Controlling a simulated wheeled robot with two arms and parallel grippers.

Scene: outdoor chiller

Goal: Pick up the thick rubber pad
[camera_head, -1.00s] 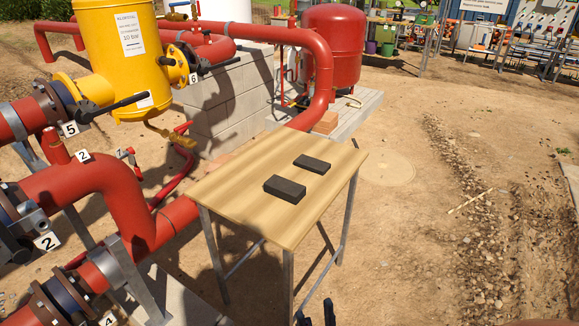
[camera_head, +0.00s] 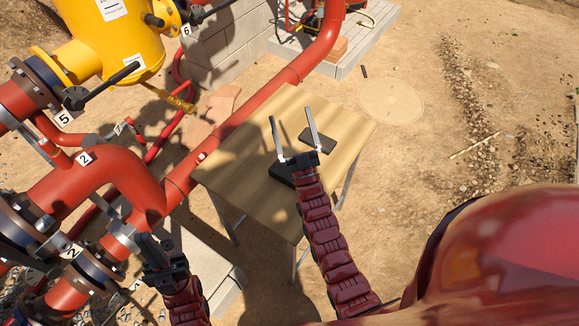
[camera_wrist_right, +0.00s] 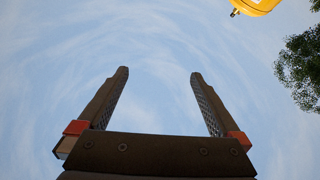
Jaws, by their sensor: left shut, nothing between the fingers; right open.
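Two dark pads lie on a wooden table (camera_head: 235,165). The nearer, thicker pad (camera_head: 279,174) is partly hidden behind my right gripper. The thinner pad (camera_head: 319,142) lies farther back and to the right. My right gripper (camera_head: 290,113) is open and empty, its fingers spread and overlapping the table in the head view. In the right wrist view the same gripper (camera_wrist_right: 160,75) shows its two fingers pointing up against the sky, with nothing between them. My left gripper (camera_head: 148,243) is shut and empty, low at the left, away from the table beside the red pipes.
Red pipes (camera_head: 128,187) with flanges and numbered tags run along the table's left side. A yellow vessel (camera_head: 110,35) with a lever valve stands at the upper left. A block wall (camera_head: 235,42) is behind. Bare dirt (camera_head: 400,150) lies open to the right.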

